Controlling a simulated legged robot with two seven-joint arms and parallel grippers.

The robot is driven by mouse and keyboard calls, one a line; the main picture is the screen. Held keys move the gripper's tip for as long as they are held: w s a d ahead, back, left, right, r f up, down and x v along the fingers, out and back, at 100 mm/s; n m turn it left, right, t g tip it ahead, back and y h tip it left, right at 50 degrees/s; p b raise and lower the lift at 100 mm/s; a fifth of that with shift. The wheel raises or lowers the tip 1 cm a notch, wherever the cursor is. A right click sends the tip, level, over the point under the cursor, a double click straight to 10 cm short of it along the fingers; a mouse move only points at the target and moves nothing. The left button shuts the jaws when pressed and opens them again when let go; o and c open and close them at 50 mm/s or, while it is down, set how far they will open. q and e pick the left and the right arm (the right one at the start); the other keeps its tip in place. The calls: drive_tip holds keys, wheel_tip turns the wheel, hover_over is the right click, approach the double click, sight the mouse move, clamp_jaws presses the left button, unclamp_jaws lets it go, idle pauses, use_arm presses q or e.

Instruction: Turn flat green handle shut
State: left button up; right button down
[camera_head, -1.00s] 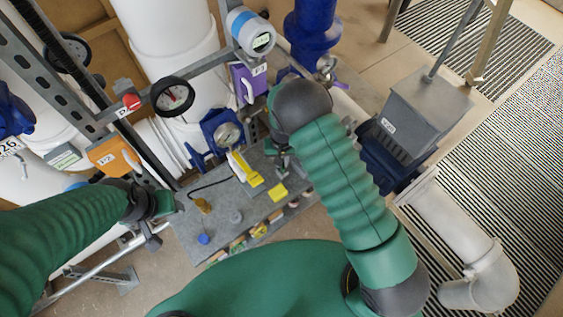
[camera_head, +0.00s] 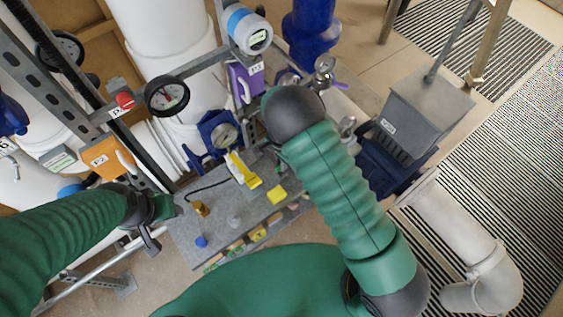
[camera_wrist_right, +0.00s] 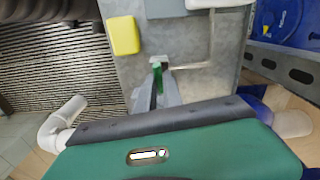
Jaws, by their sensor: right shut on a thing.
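In the right wrist view a narrow, flat green handle (camera_wrist_right: 157,78) stands out against a grey plate. The grey fingers of my right gripper (camera_wrist_right: 158,92) are shut on it. In the head view my right arm hides most of this gripper and I cannot pick out the handle there. My left gripper (camera_head: 152,238) hangs at the left, beside the grey bench and away from the green handle. Its fingers are too small to tell whether they are open.
The grey bench (camera_head: 185,238) carries a yellow block (camera_head: 277,195), a yellow lever (camera_head: 243,170), a brass piece (camera_head: 201,208) and a blue knob (camera_head: 201,242). Gauges, pipes and a rail (camera_head: 60,70) crowd the back left. A grey box (camera_head: 425,110) stands at right.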

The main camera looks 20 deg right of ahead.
drive_tip(key=shift+s+a+f+m, duration=0.15)
drive_tip(key=shift+s+m, duration=0.15)
drive_tip(key=shift+m, duration=0.3)
drive_tip(key=c, duration=1.5)
unclamp_jaws()
drive_tip(key=shift+w, duration=0.15)
drive_tip(key=shift+a, duration=0.1)
drive_tip(key=shift+w+r, duration=0.1)
drive_tip(key=shift+r, duration=0.15)
